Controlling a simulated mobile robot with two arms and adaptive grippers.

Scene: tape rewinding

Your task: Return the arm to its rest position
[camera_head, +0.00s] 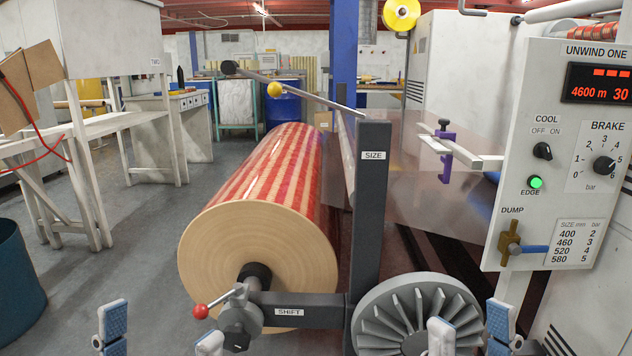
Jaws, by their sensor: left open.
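My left gripper (160,332) is at the bottom left, its two blue-padded fingertips apart with nothing between them. It is in front of and below the big red-and-gold striped roll (275,185). My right gripper (470,331) is at the bottom right, its fingertips also apart, in front of the grey finned wheel (418,318). No held object shows in either gripper. Both arms behind the fingers are mostly outside the picture. The roll sits on a shaft with a dark hub, by a red-knobbed lever (201,311) on the SHIFT bar (315,310).
The control panel (560,150) stands at right, with a brake knob (605,165), lit green EDGE button (535,182) and blue-handled DUMP valve (510,247). The dark SIZE post (370,220) rises centrally. A teal bin (22,290) stands at left; grey floor lies between it and the roll.

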